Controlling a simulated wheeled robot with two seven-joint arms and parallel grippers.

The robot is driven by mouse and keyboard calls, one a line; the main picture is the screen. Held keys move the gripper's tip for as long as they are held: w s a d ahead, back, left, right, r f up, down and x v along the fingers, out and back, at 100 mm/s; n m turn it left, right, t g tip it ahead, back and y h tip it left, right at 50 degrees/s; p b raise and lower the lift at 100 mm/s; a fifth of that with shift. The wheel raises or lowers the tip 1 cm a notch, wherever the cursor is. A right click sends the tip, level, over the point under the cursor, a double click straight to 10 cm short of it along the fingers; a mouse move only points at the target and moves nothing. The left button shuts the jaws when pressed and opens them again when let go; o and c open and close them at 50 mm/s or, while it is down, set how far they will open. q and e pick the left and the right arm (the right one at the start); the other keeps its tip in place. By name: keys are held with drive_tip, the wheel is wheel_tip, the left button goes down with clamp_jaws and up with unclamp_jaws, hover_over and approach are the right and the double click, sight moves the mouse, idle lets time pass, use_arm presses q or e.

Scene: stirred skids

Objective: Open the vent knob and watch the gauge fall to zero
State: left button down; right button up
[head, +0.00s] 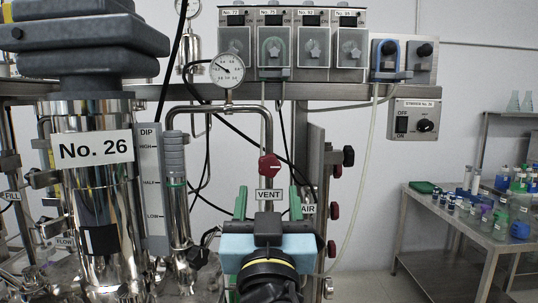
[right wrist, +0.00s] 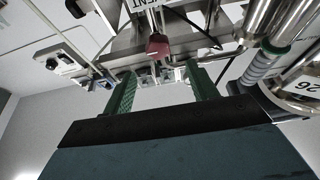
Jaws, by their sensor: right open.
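The red vent knob (head: 269,167) sits on the steel pipe above the VENT label (head: 268,195). A pale line crosses its face. It also shows in the right wrist view (right wrist: 157,45). The round white gauge (head: 227,70) stands on the pipe at upper left of the knob. Its dark needle is off the dial's bottom, but its reading is too small to tell. My right gripper (head: 268,201) is open and empty, its green fingers below and to either side of the knob, apart from it. In the right wrist view, the knob is beyond the fingertips (right wrist: 163,84). My left gripper is out of view.
The steel vessel No. 26 (head: 92,190) and its DIP sight tube (head: 175,185) stand at left. Pump units (head: 313,45) hang above. More red knobs (head: 333,212) line the post at right. A bench (head: 460,215) with bottles is far right.

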sight(269, 166)
drive_tip(key=p+x, duration=0.3)
drive_tip(key=x, duration=0.8)
drive_tip(key=shift+w, duration=0.45)
